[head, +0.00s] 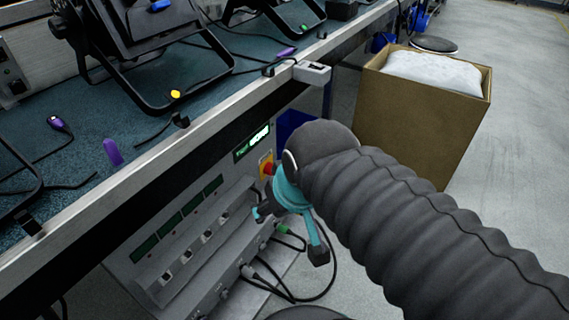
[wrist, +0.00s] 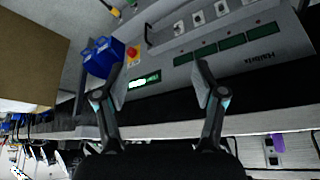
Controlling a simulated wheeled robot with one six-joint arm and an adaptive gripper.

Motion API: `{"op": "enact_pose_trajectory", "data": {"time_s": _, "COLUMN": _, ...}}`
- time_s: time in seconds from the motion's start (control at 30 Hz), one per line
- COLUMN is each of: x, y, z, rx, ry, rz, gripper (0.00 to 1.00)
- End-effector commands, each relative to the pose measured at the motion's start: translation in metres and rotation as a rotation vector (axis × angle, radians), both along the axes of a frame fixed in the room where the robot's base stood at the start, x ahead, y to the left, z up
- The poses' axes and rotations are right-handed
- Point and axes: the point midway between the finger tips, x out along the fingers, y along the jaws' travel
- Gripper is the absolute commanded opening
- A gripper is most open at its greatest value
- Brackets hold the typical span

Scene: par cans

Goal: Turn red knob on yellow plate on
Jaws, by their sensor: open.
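The red knob (head: 268,169) sits on a small yellow plate (head: 263,160) on the front of a grey panel under the bench. Part of the knob and plate is hidden by my arm in the head view. The red knob (wrist: 131,52) and the yellow plate (wrist: 134,60) also show in the wrist view, beyond and near the left fingertip. My gripper (head: 288,235) is close in front of the panel. In the wrist view my gripper (wrist: 159,78) is open and empty, its fingers apart, with a lit green display between them. It appears apart from the knob.
The bench edge (head: 150,150) overhangs the panel (head: 190,235). Cables (head: 290,285) hang at the panel's lower side. A cardboard box (head: 415,110) stands on the floor at the right. Blue bins (wrist: 102,57) are next to the panel. Open floor (head: 520,160) lies farther right.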

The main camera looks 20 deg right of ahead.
Motion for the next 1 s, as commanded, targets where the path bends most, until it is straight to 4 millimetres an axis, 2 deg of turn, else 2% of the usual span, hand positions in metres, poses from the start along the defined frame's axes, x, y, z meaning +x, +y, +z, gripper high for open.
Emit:
{"op": "enact_pose_trajectory", "data": {"time_s": 0.17, "x": 0.014, "y": 0.005, "z": -0.012, "rx": 0.069, "ry": 0.088, "rz": -0.024, "gripper": 0.73}}
{"op": "enact_pose_trajectory", "data": {"time_s": 0.47, "x": 0.058, "y": 0.014, "z": -0.042, "rx": 0.297, "ry": 0.293, "rz": -0.102, "gripper": 0.73}}
{"op": "enact_pose_trajectory", "data": {"time_s": 0.77, "x": 0.113, "y": 0.013, "z": -0.074, "rx": 0.569, "ry": 0.44, "rz": -0.186, "gripper": 0.73}}
{"op": "enact_pose_trajectory", "data": {"time_s": 1.0, "x": 0.163, "y": -0.001, "z": -0.105, "rx": 0.805, "ry": 0.506, "rz": -0.256, "gripper": 0.73}}
